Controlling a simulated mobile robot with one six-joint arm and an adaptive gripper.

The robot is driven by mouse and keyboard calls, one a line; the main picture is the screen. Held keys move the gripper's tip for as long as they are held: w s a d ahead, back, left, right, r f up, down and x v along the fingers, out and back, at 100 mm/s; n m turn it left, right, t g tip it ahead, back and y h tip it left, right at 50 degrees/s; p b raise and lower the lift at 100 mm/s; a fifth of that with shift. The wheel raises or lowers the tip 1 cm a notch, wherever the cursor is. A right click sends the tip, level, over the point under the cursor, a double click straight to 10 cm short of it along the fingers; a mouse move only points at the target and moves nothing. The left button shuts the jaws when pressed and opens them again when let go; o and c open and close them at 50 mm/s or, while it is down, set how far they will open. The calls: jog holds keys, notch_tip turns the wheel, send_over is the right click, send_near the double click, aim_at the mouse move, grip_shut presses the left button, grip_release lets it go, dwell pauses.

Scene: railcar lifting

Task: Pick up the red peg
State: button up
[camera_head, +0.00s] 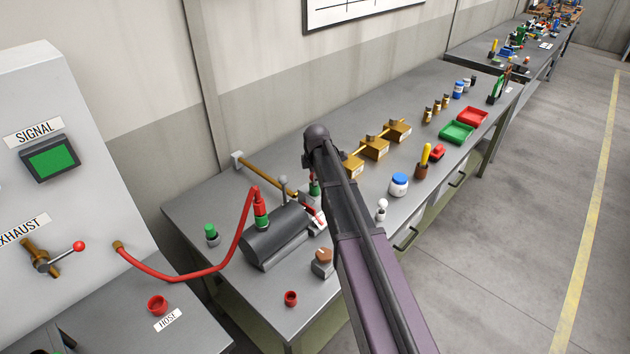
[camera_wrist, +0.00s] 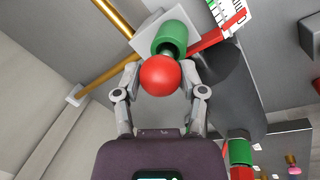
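A round red knob, which looks like the head of the red peg (camera_wrist: 160,76), sits between my gripper's fingers (camera_wrist: 160,68) in the wrist view. A green cylinder (camera_wrist: 170,40) lies just beyond it, in line with the knob. The fingertips are at the knob's two sides; whether they press on it I cannot tell. My gripper is hidden there.
A dark grey cylinder (camera_head: 273,238) with a red hose (camera_head: 197,276) stands left of my arm on the grey workbench (camera_head: 228,190). A brass rod (camera_head: 268,177) runs behind. A red cup (camera_head: 290,298) stands at the front; brass blocks (camera_head: 375,147) and trays stand right.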

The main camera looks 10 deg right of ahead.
grip_shut()
jog(key=shift+r, duration=0.15)
jog(key=shift+p+v, duration=0.95)
jog(key=shift+p, duration=0.15)
jog(key=shift+w+r+p, duration=0.2)
jog(key=shift+r+p, duration=0.6)
jog(key=shift+p, duration=0.05)
jog(key=s+d+r+p, duration=0.1)
jog(key=s+d, duration=0.9)
jog(key=d, duration=0.2)
jog(key=shift+d, duration=0.2)
jog(key=shift+s+r, duration=0.1)
